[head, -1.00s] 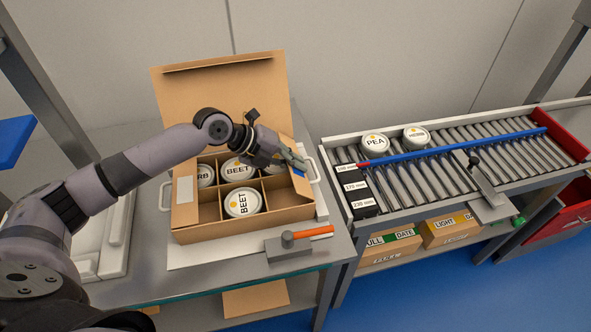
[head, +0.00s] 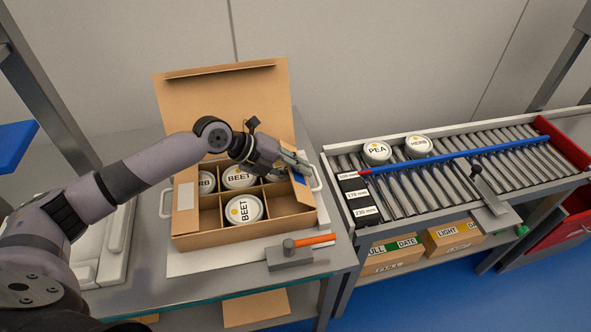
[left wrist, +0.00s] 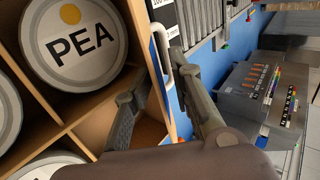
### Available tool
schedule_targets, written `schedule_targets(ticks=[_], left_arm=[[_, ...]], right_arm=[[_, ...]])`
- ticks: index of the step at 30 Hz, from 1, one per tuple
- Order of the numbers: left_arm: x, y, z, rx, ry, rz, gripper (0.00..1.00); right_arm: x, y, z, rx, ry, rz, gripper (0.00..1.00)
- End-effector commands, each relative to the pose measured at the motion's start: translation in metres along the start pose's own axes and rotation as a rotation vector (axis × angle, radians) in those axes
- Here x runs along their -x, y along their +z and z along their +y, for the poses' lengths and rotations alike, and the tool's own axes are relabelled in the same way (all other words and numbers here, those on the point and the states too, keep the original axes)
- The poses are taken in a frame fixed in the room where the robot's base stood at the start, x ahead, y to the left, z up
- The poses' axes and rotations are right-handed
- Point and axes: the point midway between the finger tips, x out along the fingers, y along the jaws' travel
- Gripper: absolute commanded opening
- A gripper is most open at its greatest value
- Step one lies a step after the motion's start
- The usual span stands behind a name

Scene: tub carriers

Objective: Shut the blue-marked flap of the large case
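The large case (head: 190,241) is an open cardboard box with dividers and tubs, standing on the left bench. Its blue-marked flap (head: 301,183) stands up at the right side, partly hidden by my gripper. My left gripper (head: 298,160) is at this flap, pointing right and down. In the left wrist view my left gripper (left wrist: 165,95) has its fingers apart, with the cardboard edge and blue patch (left wrist: 156,66) showing between them. Contact cannot be told. A PEA tub (left wrist: 85,45) sits beside the fingers. My right gripper is not in view.
The case's tall back flap (head: 225,100) stands open, and a left flap (head: 186,195) is up. A tool with an orange handle (head: 315,240) lies in front. A white handle (head: 315,178) is close right of the gripper. A roller conveyor (head: 430,185) stands farther right.

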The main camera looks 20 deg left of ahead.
Motion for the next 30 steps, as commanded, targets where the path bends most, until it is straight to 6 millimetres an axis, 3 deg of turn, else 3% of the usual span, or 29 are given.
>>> schedule_targets(ticks=[8,21,30], left_arm=[[0.004,-0.001,0.002,0.002,0.004,0.002,0.23],[0.066,0.0,0.002,0.001,0.004,0.0,0.23],[0.08,0.0,0.001,0.0,0.002,0.001,0.23]], right_arm=[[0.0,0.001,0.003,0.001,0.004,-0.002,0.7],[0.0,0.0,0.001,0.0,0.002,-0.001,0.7],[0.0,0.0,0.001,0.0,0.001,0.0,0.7]])
